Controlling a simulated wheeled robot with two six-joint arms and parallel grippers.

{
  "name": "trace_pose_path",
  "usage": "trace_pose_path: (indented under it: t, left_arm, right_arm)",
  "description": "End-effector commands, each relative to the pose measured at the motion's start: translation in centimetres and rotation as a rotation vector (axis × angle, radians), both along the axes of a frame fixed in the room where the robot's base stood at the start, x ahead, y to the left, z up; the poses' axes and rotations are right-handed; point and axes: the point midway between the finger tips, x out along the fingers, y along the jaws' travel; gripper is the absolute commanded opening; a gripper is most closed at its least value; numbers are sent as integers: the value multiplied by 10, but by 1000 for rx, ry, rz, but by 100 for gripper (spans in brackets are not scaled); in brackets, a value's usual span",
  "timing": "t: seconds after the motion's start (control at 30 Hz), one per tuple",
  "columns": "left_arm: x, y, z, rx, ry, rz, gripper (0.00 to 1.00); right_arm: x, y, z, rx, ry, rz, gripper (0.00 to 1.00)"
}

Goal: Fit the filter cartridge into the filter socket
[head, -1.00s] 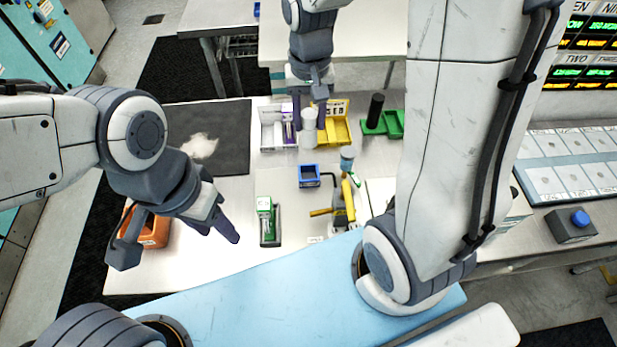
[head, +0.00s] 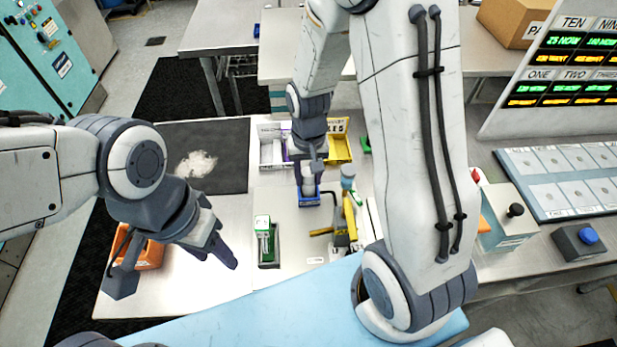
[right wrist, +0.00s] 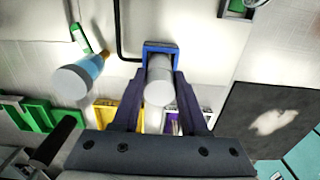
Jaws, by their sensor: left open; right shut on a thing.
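My right gripper (head: 308,178) is shut on the filter cartridge, a pale grey-white cylinder (head: 308,187). The right wrist view shows the cartridge (right wrist: 159,82) between both fingers (right wrist: 160,98). The filter socket, a blue square holder (head: 308,200), lies just under the cartridge; its blue rim also shows in the right wrist view (right wrist: 161,45), in line with the cartridge's far end. I cannot tell whether that end is inside the rim or just above it. My left gripper (head: 172,268) is open and empty over the left part of the table.
A green and white module (head: 264,238) stands left of the socket. A blue-grey topped cylinder (head: 347,172) and yellow parts (head: 350,215) stand close to its right. A yellow bin (head: 340,150) and a white bin (head: 268,155) are behind. An orange bin (head: 152,256) is at left.

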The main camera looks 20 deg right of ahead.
Motion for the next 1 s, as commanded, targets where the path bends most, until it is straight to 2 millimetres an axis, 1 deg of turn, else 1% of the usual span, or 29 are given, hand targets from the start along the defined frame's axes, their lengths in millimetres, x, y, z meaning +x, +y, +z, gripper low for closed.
trace_pose_path:
  t: [0.03,0.1,0.37,0.5,0.53,0.57,0.6,0.87,0.97,1.0]
  left_arm:
    - [0,0,2,0,0,0,50]
    - [0,0,2,0,0,0,50]
    - [0,0,1,0,0,0,50]
    - [0,0,-2,0,0,0,50]
    - [0,0,-1,0,0,0,50]
    - [0,0,-1,0,0,0,50]
    - [0,0,-1,0,0,0,50]
    - [0,0,-1,0,0,0,50]
    - [0,0,3,0,0,0,50]
    - [0,0,2,0,0,0,50]
  right_arm:
    - [-1,0,-6,0,4,0,0]
    - [-1,0,-11,0,1,0,0]
    - [0,0,-13,0,-1,0,0]
    - [0,0,-17,0,0,0,0]
    - [0,0,-16,0,-1,0,55]
    - [0,0,-15,0,-1,0,66]
    - [0,0,-15,0,-1,0,73]
    - [0,0,-15,0,-1,0,73]
    - [0,0,-10,0,-1,0,73]
    - [1,0,-8,0,-4,0,73]
